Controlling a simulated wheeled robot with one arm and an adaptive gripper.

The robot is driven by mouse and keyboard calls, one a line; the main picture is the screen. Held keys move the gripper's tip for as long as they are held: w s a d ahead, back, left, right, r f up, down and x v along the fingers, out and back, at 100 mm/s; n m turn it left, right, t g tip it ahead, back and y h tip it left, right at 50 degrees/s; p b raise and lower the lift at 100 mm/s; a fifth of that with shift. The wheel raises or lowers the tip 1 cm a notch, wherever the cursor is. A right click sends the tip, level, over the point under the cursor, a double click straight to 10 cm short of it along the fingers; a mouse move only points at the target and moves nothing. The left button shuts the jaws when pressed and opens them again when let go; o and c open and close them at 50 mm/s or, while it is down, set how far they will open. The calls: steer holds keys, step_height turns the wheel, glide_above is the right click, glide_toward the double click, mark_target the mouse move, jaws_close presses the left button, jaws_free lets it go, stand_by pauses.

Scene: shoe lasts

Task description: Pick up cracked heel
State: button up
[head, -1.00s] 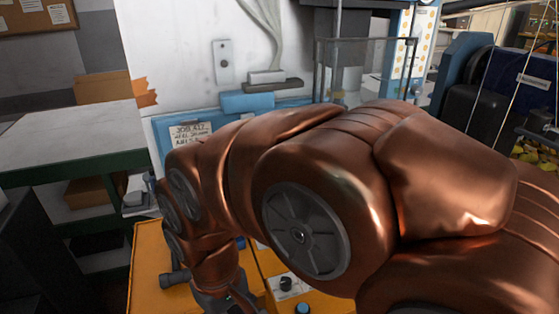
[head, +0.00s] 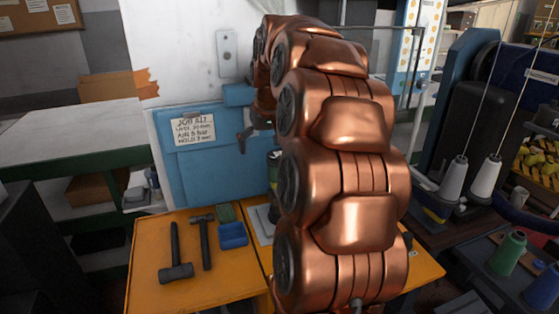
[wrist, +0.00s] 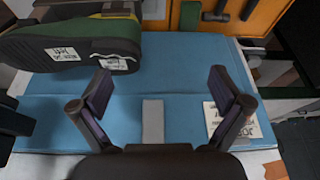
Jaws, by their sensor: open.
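In the wrist view, a dark green, shoe-shaped piece (wrist: 70,48) with a yellow-green band shows at the upper left, carrying two white paper labels, one ragged. I cannot tell whether it is the cracked heel; no crack is clear. My gripper (wrist: 160,74) is open and empty, its two fingers apart over the blue board (wrist: 185,75). The piece lies beyond and left of the left finger, apart from it. In the head view my gripper (head: 244,139) is in front of the blue board, partly hidden by my arm. A dark green item (head: 273,158) shows beside my arm, mostly hidden.
A job note (head: 193,128) is on the board. Thread cones (head: 455,180) stand right. My arm hides the table's middle.

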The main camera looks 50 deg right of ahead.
steer(key=m, duration=0.1)
glide_toward(278, 154)
steer(key=f, duration=0.2)
steer(key=shift+t+h, duration=0.3)
steer(key=shift+h, duration=0.1)
steer(key=shift+p+x, duration=1.6)
steer(key=shift+x, duration=1.9)
steer(key=shift+a, duration=0.1)
steer(key=c, duration=1.2)
